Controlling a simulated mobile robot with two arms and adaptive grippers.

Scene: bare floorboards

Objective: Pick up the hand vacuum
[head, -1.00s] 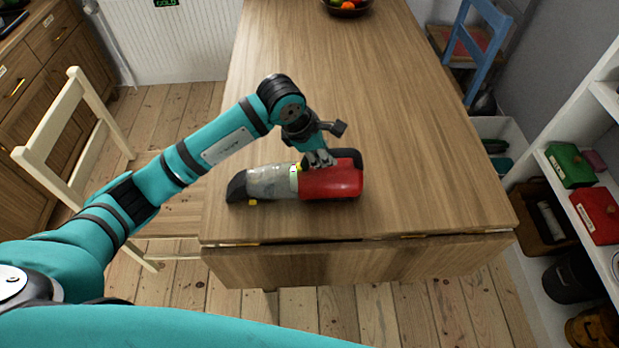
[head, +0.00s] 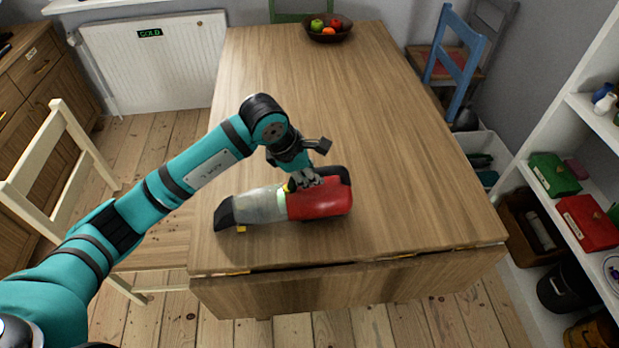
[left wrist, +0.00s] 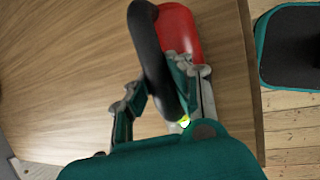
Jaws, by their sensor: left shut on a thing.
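The hand vacuum (head: 319,203) lies across the near part of the wooden table (head: 400,180). It has a red body on the right, a clear grey dust cup and a dark nozzle pointing left. My left gripper (head: 305,179) reaches down on it from above and is shut on its black handle. In the left wrist view the handle passes between the fingers of my left gripper (left wrist: 160,90), with the red body of the vacuum (left wrist: 180,32) beyond. The vacuum's red end looks slightly higher than its nozzle; I cannot tell if it is clear of the table. My right gripper is not in view.
A fruit bowl (head: 328,33) stands at the table's far end. A cream chair (head: 70,150) is at the left and a blue chair (head: 455,65) at the far right. White shelves (head: 570,145) with boxes stand along the right. The tabletop around the vacuum is clear.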

